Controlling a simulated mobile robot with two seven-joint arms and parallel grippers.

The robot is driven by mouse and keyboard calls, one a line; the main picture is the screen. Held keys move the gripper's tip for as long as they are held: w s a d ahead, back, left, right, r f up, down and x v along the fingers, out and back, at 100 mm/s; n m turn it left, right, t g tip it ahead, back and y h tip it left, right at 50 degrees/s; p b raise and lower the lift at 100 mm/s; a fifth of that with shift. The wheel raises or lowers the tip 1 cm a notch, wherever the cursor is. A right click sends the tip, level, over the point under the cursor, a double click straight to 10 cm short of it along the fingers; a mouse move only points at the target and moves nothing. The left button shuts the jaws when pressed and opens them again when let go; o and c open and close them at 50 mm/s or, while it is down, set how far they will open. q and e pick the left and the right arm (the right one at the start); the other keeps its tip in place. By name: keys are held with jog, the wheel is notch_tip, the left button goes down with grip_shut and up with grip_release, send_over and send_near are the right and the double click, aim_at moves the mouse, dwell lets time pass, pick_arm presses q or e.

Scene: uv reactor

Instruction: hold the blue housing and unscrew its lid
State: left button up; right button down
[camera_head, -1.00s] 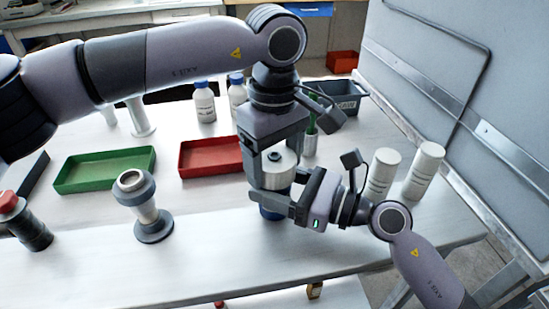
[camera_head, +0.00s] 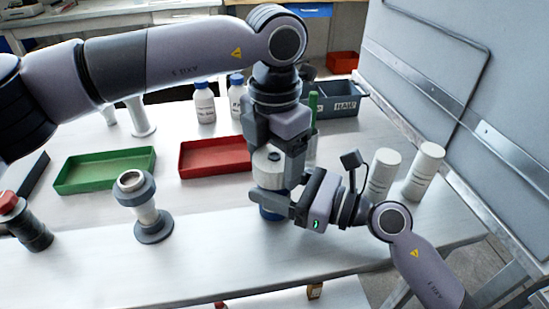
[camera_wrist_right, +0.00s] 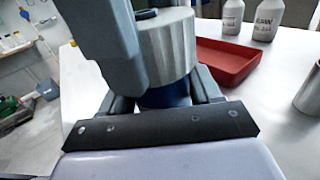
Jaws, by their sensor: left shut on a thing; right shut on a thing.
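The blue housing (camera_head: 270,207) stands upright on the white table, its lower part showing below my right gripper (camera_head: 275,200). My right gripper is shut around the housing; the wrist view also shows the blue body (camera_wrist_right: 166,96) between its fingers. The silver ribbed lid (camera_head: 268,165) sits on top of the housing, with a dark ring at its centre. It also shows in the wrist view (camera_wrist_right: 168,45). My left gripper (camera_head: 272,158) reaches down from above and is shut on the lid. One left finger hides part of the lid.
A red tray (camera_head: 214,158) and a green tray (camera_head: 105,170) lie to the left. A grey flanged column (camera_head: 150,215) stands front left. Two white cylinders (camera_head: 403,172) stand right of my right gripper. White bottles (camera_head: 205,104) stand behind. The front table strip is clear.

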pick_arm(q)
jog(key=n, duration=1.4)
jog(key=shift+n, duration=0.3)
jog(key=n, duration=0.4)
jog(key=shift+n, duration=0.4)
jog(key=n, duration=0.3)
jog(key=shift+r, duration=0.1)
jog(key=n, duration=0.4)
jog(key=shift+n, duration=0.4)
jog(key=n, duration=0.3)
jog(key=o, duration=1.2)
jog(key=shift+c, duration=0.2)
